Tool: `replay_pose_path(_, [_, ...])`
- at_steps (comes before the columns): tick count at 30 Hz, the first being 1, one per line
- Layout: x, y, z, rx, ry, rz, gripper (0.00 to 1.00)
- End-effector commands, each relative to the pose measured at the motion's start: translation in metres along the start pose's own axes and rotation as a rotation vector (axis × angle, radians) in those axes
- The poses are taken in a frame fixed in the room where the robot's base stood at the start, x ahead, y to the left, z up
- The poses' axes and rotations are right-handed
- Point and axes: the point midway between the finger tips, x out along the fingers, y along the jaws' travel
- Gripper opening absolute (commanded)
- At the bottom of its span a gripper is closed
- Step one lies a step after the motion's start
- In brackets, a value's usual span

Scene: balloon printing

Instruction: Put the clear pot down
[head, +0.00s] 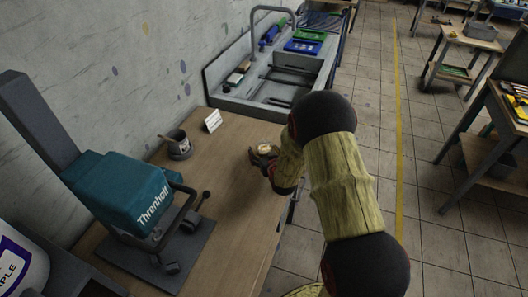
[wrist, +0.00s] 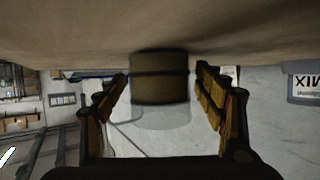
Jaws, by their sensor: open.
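The clear pot (wrist: 160,88) is between the two fingers of my gripper (wrist: 162,71) in the wrist view, where the picture is upside down. It has brown contents and a clear upper part. Its base appears to rest on the wooden table (wrist: 60,40). The fingers are open, with gaps visible on both sides of the pot. In the head view, my gripper (head: 262,157) is low over the table near its right edge, around the small pale top of the pot (head: 264,148). My arm hides part of that area.
A dark mug (head: 180,147) and a white card (head: 212,121) stand left of my gripper. A teal printing machine (head: 125,195) fills the near left of the table. A grey sink unit (head: 270,85) is behind. Bare table lies in front.

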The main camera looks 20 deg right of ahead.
Motion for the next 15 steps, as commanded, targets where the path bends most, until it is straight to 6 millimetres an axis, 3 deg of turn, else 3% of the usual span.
replay_pose_path(5, [-0.011, 0.0, -0.004, 0.0, 0.001, 0.0, 0.7])
replay_pose_path(15, [-0.08, 0.001, -0.004, 0.0, 0.0, 0.001, 0.7])
